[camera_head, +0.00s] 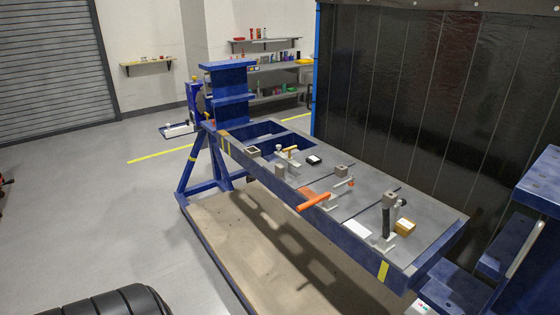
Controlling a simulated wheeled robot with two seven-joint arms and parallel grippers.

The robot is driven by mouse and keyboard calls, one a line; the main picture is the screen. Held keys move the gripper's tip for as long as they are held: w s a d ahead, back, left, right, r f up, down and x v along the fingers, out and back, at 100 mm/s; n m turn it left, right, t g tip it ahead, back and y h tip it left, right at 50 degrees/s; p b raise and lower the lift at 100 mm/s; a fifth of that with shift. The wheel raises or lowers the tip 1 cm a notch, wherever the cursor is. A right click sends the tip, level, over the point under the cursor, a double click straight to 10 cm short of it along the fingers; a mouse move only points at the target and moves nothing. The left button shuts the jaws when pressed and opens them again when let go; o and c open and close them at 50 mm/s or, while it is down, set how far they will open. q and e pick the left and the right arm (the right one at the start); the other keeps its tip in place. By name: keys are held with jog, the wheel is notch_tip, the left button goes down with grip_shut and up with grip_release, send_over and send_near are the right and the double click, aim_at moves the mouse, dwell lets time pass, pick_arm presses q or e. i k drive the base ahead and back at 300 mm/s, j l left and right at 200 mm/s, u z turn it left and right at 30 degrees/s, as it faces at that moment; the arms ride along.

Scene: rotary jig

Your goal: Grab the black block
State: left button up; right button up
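A small black block (314,160) with a pale mark on top lies on the grey plate of the blue rotary jig (420,220), near the plate's far edge. It stands apart from the clamps around it, and nothing is touching it from above. Neither my left nor my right gripper is in view.
The jig plate carries an orange-handled clamp (314,201), a tall dark upright clamp (386,222), a yellow-brown block (405,227) and a white piece (357,229). A dark curtain (420,80) hangs behind the jig. The floor (90,205) at left is mostly clear.

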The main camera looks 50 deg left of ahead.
aim_at(313, 160)
jog(key=k+u, duration=0.1)
jog(key=u, duration=1.15)
jog(key=j+z, duration=0.1)
jog(key=z, duration=0.3)
jog(key=i+j+z, duration=0.1)
jog(key=z, duration=0.3)
jog(key=j+z, duration=0.15)
jog(key=z, duration=0.25)
jog(key=j+z, duration=0.1)
jog(key=z, duration=0.3)
jog(key=j+z, duration=0.2)
jog(key=j, duration=0.2)
jog(key=j+z, duration=0.15)
jog(key=j, duration=0.3)
jog(key=k+j+z, duration=0.2)
jog(key=j, duration=0.2)
jog(key=j+z, duration=0.15)
jog(key=j, duration=0.25)
jog(key=k+j+z, duration=0.2)
jog(key=j, duration=0.2)
jog(key=j+z, duration=0.15)
jog(key=j, duration=0.25)
jog(key=k, duration=0.05)
